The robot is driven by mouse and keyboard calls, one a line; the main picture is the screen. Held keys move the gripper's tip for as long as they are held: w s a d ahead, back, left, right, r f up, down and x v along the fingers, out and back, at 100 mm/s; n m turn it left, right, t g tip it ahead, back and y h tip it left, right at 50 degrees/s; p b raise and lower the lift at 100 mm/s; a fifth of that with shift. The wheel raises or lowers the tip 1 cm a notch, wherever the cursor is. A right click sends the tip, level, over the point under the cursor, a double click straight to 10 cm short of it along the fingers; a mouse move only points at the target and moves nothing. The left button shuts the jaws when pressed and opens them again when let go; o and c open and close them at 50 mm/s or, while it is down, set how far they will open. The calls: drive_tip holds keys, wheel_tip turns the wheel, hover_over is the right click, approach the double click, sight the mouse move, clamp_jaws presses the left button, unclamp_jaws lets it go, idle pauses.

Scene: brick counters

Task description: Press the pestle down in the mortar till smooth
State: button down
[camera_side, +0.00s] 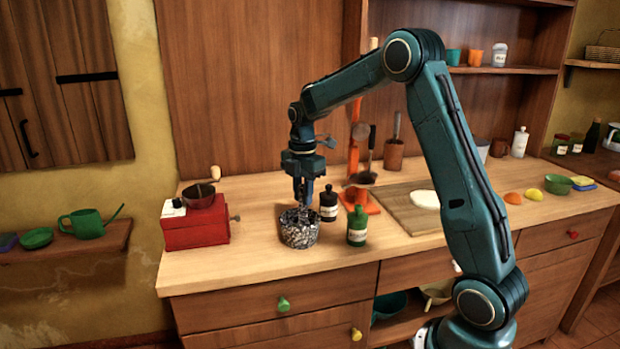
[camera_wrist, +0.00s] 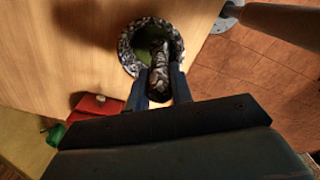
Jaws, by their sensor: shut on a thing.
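The mortar (camera_side: 299,230) is a speckled black-and-white bowl near the front edge of the wooden counter. In the wrist view its rim (camera_wrist: 126,52) rings a green content (camera_wrist: 174,46). The pestle (camera_wrist: 158,66) has the same speckled look and reaches into the mortar; whether its tip touches the bottom is hidden. My gripper (camera_side: 303,192) is above the mortar, pointing down. In the wrist view my gripper (camera_wrist: 159,88) is shut on the pestle, with one finger on each side of it.
A dark bottle (camera_side: 329,204) and a green bottle (camera_side: 357,227) stand close right of the mortar. A red grinder (camera_side: 195,220) is to the left. An orange utensil stand (camera_side: 360,200) and a cutting board (camera_side: 408,212) with pale dough (camera_side: 425,199) lie further right. Bare counter separates grinder and mortar.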

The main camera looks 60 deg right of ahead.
drive_tip(key=shift+f, duration=0.15)
drive_tip(key=shift+f, duration=0.85)
drive_tip(key=shift+r, duration=0.15)
drive_tip(key=shift+r, duration=0.9)
drive_tip(key=shift+w+d, duration=0.25)
drive_tip(key=shift+d, duration=0.25)
drive_tip(key=shift+w+d, duration=0.25)
drive_tip(key=shift+d, duration=0.25)
drive_tip(key=shift+f, duration=0.25)
drive_tip(key=shift+f, duration=0.8)
